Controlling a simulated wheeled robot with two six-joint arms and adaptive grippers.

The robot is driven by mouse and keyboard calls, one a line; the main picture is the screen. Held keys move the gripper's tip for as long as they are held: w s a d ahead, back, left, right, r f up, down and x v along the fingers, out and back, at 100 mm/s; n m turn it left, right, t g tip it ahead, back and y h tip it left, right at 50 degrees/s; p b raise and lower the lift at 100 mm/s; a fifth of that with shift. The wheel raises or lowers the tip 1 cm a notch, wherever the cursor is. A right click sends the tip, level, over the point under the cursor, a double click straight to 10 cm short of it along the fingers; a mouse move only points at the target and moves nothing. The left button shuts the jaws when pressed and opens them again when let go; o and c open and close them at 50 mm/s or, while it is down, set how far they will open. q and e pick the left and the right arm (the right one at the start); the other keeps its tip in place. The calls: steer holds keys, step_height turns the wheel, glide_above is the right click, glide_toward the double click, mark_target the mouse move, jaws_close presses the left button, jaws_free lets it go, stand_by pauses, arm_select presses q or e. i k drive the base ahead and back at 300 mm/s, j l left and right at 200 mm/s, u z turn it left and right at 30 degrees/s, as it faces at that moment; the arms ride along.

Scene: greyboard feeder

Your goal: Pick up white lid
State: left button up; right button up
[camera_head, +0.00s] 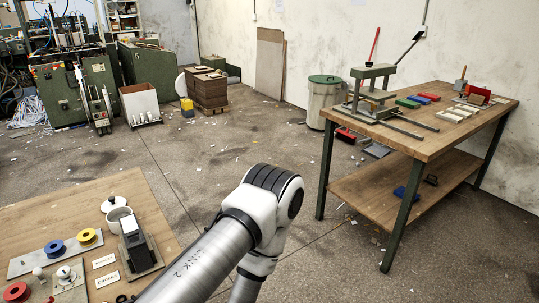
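A white lid (113,204) with a small dark knob lies on the wooden table (150,195) at the lower left. It is just behind a white pot (115,226), whose top looks open. I cannot tell whether the lid touches the pot. One of my arms rises from the bottom edge to a bent joint at the centre, to the right of the lid. Its gripper is out of frame, and neither gripper shows.
A black device (138,245) stands right beside the pot. Blue (55,248) and yellow (87,237) spools sit on a grey plate to the left. A workbench (425,135) with a press stands at the right. Open floor lies between.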

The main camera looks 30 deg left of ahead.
mark_target(112, 202)
steer(key=i+l+z, duration=0.1)
steer(key=i, duration=0.5)
steer(key=i+l, duration=0.15)
steer(key=i, duration=0.4)
steer(key=i+u, duration=0.2)
steer(key=u, duration=0.25)
steer(key=i+u, duration=0.2)
steer(key=u, duration=0.25)
steer(key=i+u, duration=0.2)
steer(key=u, duration=0.25)
steer(key=i+l+u, duration=0.15)
steer(key=u, duration=0.3)
steer(key=i+l+u, duration=0.15)
steer(key=u, duration=0.3)
steer(key=k+l, duration=0.05)
steer(key=l, duration=0.05)
